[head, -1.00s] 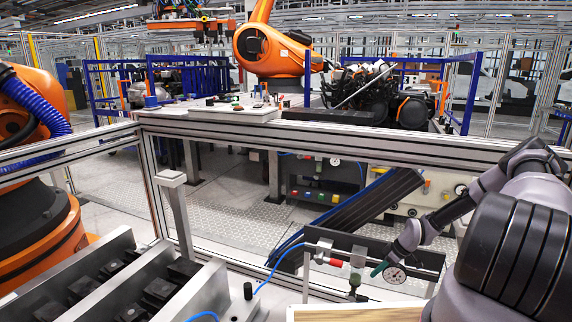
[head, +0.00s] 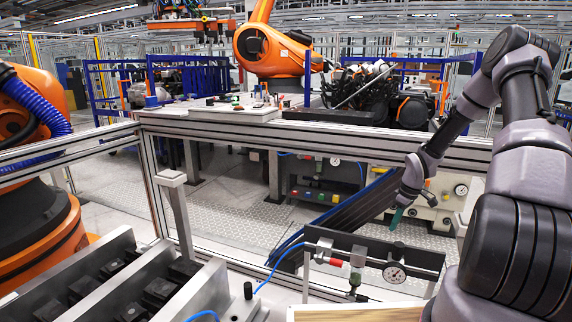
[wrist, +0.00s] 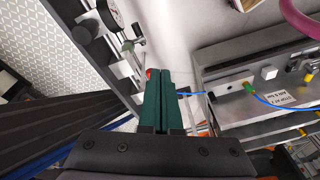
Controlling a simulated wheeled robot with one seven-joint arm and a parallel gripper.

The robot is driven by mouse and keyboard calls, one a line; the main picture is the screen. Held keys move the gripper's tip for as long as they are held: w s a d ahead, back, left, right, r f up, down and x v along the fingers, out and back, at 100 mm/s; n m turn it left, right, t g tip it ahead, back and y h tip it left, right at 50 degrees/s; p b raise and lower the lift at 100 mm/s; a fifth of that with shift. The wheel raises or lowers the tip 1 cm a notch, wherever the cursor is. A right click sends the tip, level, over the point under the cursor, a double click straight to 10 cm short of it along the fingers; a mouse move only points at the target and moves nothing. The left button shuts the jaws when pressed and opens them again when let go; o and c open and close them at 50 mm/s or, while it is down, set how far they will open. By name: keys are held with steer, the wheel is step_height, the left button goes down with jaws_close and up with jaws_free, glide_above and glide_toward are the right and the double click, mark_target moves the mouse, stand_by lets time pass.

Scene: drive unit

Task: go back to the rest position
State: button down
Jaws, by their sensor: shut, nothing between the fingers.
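My gripper (head: 397,218) has green fingers and hangs at the end of my grey arm, at the right of the head view. It points down above the pressure gauge (head: 394,273) and its metal pipe. In the wrist view my gripper (wrist: 160,75) shows its two green fingers side by side, shut with nothing between them. The gauge also shows in the wrist view (wrist: 108,14), beyond the fingertips to the upper left. The fingers look apart from the gauge in the head view.
An aluminium frame rail (head: 330,140) runs across behind my arm. A metal rack with black parts (head: 160,290) stands at lower left. A wooden-edged surface (head: 350,313) lies at the bottom. An orange robot (head: 35,220) stands at far left. In the wrist view, a control panel (wrist: 255,75) is at right.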

steer(key=s+a+r+m+t+h, duration=0.1)
steer(key=s+a+r+m, duration=0.15)
steer(key=r, duration=0.75)
steer(key=s+a+r+m+t+h, duration=0.15)
steer(key=s+r, duration=0.25)
steer(key=r, duration=0.7)
steer(key=s+a+r+m+h, duration=0.1)
steer(key=s+r+m, duration=0.15)
steer(key=r, duration=0.75)
steer(key=s+a+r+m+t+y, duration=0.1)
steer(key=s+a+r+m+t, duration=0.1)
steer(key=s+r, duration=0.4)
steer(key=s+a+r+m+t+y, duration=0.1)
steer(key=s+a+r+m, duration=0.3)
steer(key=s, duration=0.9)
step_height(320, 180, up, 3)
steer(key=shift+s+a+r+t+y, duration=0.2)
steer(key=shift+s+a+t+y, duration=0.2)
steer(key=shift+a+y, duration=0.5)
steer(key=shift+a+h, duration=0.1)
steer(key=shift+h, duration=0.15)
